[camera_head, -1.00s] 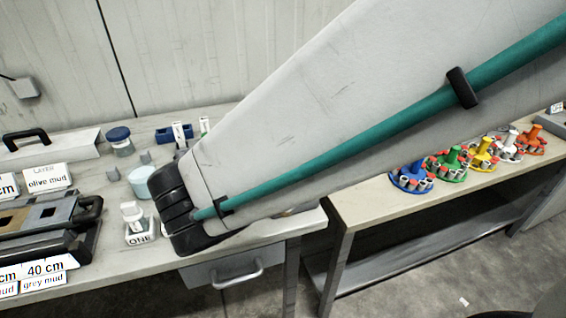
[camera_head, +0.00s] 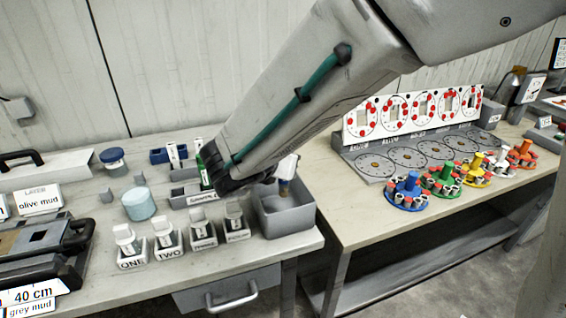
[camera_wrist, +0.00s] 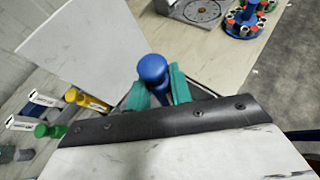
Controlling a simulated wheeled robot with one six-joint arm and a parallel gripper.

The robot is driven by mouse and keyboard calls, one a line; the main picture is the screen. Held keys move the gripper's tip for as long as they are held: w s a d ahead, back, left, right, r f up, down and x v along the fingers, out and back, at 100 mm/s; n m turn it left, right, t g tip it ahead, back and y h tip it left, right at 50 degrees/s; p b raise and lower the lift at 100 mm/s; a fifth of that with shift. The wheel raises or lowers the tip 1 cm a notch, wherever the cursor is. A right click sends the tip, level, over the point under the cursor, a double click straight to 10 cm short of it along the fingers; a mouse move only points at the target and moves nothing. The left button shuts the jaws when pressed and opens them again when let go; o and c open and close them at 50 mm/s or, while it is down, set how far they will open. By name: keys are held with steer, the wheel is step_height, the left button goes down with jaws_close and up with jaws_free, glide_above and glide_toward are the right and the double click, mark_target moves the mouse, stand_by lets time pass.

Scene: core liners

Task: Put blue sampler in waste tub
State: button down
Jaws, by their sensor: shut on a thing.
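The blue sampler (camera_wrist: 152,70) shows in the wrist view as a rounded blue top with a blue shaft. My gripper (camera_wrist: 156,90) is shut on it, with a teal finger on each side. Its lower end is hidden. In the head view, my arm hides most of the gripper, and I cannot make out the blue sampler clearly. A grey open tub (camera_head: 290,222), likely the waste tub, stands at the right front corner of the left bench. A pale and brown upright thing (camera_head: 286,172) shows at the tub's back; I cannot tell whether it is inside.
Several labelled white blocks (camera_head: 168,246) stand left of the tub. A pale blue round container (camera_head: 139,204) and a blue-lidded jar (camera_head: 112,160) are farther left. Yellow (camera_wrist: 92,102) and green (camera_wrist: 48,131) samplers lie lower left in the wrist view. Coloured carousels (camera_head: 408,192) line the right bench.

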steer(key=shift+f, duration=0.6)
steer(key=shift+f, duration=0.15)
steer(key=shift+f, duration=0.5)
steer(key=c, duration=1.3)
jaws_free()
steer(key=shift+o, duration=0.2)
steer(key=shift+r, duration=0.15)
